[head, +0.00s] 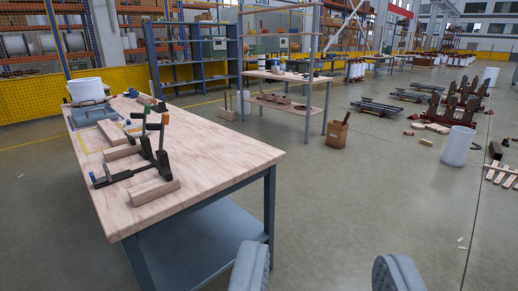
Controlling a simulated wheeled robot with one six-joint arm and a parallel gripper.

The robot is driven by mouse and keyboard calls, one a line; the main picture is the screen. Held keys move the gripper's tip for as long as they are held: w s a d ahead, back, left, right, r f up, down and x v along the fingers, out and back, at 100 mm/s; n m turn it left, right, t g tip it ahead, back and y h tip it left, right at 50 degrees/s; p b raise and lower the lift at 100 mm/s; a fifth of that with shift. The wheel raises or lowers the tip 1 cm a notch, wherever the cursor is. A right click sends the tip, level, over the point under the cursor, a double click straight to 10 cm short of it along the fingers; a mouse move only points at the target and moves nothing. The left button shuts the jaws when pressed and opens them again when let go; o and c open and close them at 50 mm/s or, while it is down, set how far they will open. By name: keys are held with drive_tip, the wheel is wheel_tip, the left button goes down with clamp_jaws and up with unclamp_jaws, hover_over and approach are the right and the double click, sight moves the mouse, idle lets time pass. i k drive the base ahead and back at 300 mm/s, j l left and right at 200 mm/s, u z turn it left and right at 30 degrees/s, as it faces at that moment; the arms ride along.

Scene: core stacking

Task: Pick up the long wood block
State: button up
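Several pale wood blocks lie on the workbench (225,150) at the left. The nearest wood block (155,191) lies near the bench's front edge, beside a dark clamp (160,158). Another wood block (121,152) lies farther back, and a longer-looking flat wood piece (112,132) lies beyond it. I cannot tell for certain which one is the long wood block. My gripper (324,268) shows at the bottom edge, with its two grey fingers wide apart and nothing between them. It is to the right of the bench, apart from all the blocks.
A second dark clamp (118,176) lies by the near block. A white bucket (87,89) and a grey-green case (92,114) stand at the bench's far end. A cardboard box (337,134) and white bin (457,147) stand on the floor.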

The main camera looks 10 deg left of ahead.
sight(114, 135)
drive_tip(key=i+j, duration=0.3)
drive_tip(key=j, duration=0.35)
drive_tip(key=i+j, duration=0.25)
drive_tip(key=j, duration=0.35)
drive_tip(key=i+j, duration=0.3)
drive_tip(key=j, duration=0.35)
drive_tip(key=i+j, duration=0.25)
drive_tip(key=j, duration=0.35)
drive_tip(key=i+j, duration=0.3)
drive_tip(key=j, duration=0.35)
drive_tip(key=i+j, duration=0.25)
drive_tip(key=j, duration=0.35)
drive_tip(key=i+j, duration=0.3)
drive_tip(key=j, duration=0.35)
drive_tip(key=i+j, duration=0.3)
drive_tip(key=j, duration=0.3)
drive_tip(key=z, duration=0.05)
